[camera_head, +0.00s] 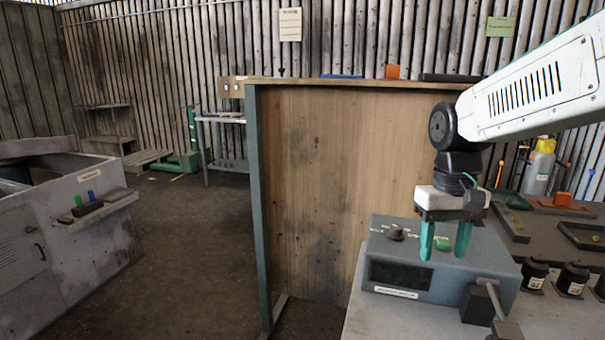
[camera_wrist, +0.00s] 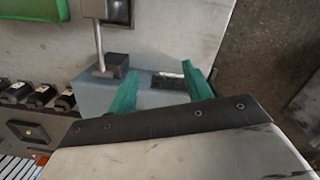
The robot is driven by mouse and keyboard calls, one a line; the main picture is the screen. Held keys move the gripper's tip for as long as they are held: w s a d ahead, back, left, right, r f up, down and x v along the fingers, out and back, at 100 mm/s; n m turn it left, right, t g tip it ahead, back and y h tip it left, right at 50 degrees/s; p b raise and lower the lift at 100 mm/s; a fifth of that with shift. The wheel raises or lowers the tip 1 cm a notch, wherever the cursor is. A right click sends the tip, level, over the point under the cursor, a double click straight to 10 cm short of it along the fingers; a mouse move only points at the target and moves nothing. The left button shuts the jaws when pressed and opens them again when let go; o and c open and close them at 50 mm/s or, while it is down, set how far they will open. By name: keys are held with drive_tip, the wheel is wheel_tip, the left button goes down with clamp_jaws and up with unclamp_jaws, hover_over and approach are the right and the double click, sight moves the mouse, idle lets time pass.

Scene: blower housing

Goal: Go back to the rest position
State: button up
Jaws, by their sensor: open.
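My gripper (camera_head: 446,240) is at the right in the head view, pointing down over a grey control box (camera_head: 400,245). Its two teal fingers are apart, with nothing seen held between them.
The box stands on a grey bench (camera_head: 365,320). Black-capped jars (camera_head: 535,272) and dark trays (camera_head: 510,222) lie to its right. A wooden panel (camera_head: 340,180) rises behind the box. A grey cabinet (camera_head: 60,235) stands at the left, with open floor (camera_head: 190,245) between.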

drive_tip(key=s+d+t, duration=0.1)
drive_tip(key=s+t, duration=0.1)
drive_tip(key=s, duration=1.8)
drive_tip(key=shift+f+m, duration=0.3)
drive_tip(key=shift+f, duration=0.15)
drive_tip(key=shift+d, duration=0.1)
drive_tip(key=shift+c, duration=0.3)
